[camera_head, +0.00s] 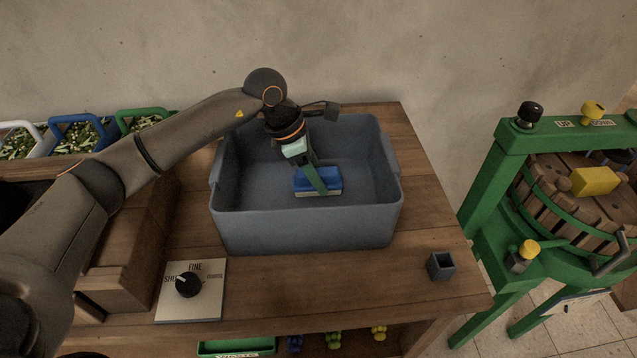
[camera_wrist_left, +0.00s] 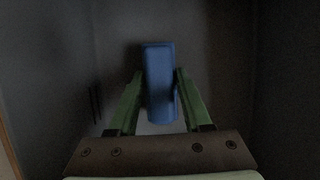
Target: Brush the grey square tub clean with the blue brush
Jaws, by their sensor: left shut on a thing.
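The grey square tub (camera_head: 310,227) stands on the wooden table, open at the top. The blue brush (camera_head: 332,177) has a blue back and a pale lower part, and it is inside the tub near the floor. My left gripper (camera_head: 322,184) reaches down into the tub and is shut on the brush. In the left wrist view the blue brush (camera_wrist_left: 159,80) lies between the green fingers of my left gripper (camera_wrist_left: 160,92). Whether the bristles touch the tub floor cannot be told. My right gripper is in neither view.
A dial panel (camera_head: 206,308) lies on the wooden table (camera_head: 420,205) at the front left. A small grey cube-shaped cup (camera_head: 440,266) stands at the front right. Crates of green produce (camera_head: 75,133) stand at the left. A green-framed press (camera_head: 487,190) stands at the right.

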